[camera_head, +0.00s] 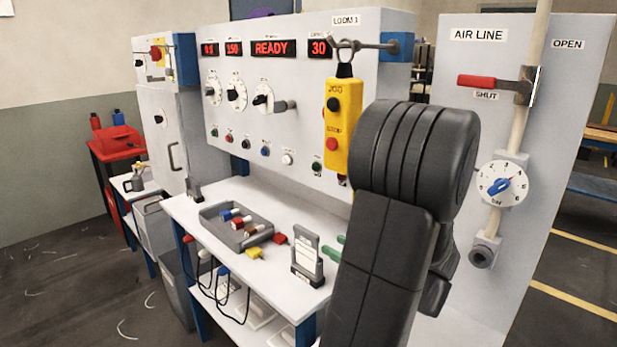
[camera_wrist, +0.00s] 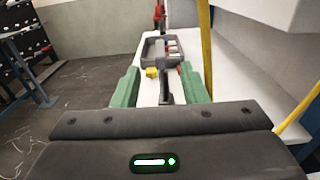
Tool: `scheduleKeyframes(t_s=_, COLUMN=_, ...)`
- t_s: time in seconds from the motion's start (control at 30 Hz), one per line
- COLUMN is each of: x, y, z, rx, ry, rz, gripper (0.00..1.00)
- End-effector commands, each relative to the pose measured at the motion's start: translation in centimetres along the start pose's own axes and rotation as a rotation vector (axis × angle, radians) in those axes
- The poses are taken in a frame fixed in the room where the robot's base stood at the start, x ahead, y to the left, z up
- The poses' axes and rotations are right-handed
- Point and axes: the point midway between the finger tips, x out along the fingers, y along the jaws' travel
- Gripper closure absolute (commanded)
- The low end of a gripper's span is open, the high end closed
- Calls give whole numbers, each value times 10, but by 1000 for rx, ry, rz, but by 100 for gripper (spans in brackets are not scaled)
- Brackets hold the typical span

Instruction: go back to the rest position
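My gripper (camera_wrist: 160,70) shows in the wrist view with its two green fingers apart and nothing held between them. In the head view my dark arm rises in front of the loom panel, and the green fingertips (camera_head: 337,246) just show to its left, over the right end of the white bench (camera_head: 185,212). A small grey stand with a white card (camera_head: 307,263) is close to the fingertips on the left. The rest of the gripper is hidden behind the arm.
A grey tray (camera_head: 212,222) of coloured pieces sits on the bench, with loose yellow and red pieces beside it. A yellow pendant (camera_head: 342,125) hangs from a hook close to my arm. The AIR LINE panel (camera_head: 460,130) stands right; floor is open at left.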

Motion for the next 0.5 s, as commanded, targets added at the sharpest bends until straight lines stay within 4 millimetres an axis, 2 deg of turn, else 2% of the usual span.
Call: scheduleKeyframes(t_s=0.5, x=87, y=1, z=1, rx=1, ry=0, rz=3, gripper=61)
